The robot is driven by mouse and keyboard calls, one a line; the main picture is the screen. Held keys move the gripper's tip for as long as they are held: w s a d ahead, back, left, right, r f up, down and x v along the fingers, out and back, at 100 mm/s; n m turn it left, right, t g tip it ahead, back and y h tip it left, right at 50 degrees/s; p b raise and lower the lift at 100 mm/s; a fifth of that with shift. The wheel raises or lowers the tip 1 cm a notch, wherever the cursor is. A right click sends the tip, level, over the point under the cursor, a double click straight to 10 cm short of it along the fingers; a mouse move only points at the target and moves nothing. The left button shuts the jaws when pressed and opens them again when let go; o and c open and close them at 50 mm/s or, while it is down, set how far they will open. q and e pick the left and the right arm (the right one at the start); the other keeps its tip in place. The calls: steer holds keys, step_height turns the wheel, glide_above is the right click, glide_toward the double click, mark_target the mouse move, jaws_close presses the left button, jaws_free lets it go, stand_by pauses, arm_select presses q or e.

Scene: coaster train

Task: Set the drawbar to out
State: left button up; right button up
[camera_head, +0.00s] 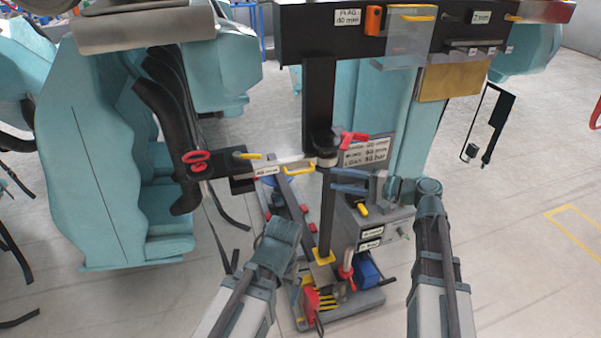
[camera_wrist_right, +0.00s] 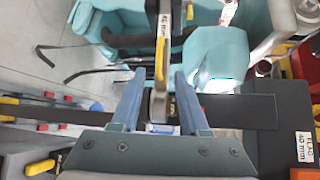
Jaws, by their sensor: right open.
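A silver bar (camera_head: 285,166) with a label near its left end runs left from the black column (camera_head: 319,110); it may be the drawbar, but I cannot read a name on it. A yellow handle (camera_head: 299,171) sits along it. My right gripper (camera_head: 334,180) is open beside the column, its blue fingers pointing left. In the right wrist view the fingers (camera_wrist_right: 159,98) stand apart on either side of a silver bar (camera_wrist_right: 160,55), with no clear contact. My left gripper (camera_head: 280,232) is low, left of the column; its fingers are hidden.
A black beam (camera_head: 330,45) with tags and a clear block crosses above. A red handle (camera_head: 196,158) is on the left. Teal seats (camera_head: 95,150) stand left and behind. A grey box (camera_head: 375,225) and coloured parts sit low on the stand.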

mark_target(302, 173)
steer(key=b+x, duration=0.1)
steer(key=x, duration=1.1)
steer(key=shift+w+a+f+b, duration=0.1)
steer(key=shift+f+b, duration=0.05)
steer(key=shift+b, duration=0.15)
jaws_close()
stand_by(0.8)
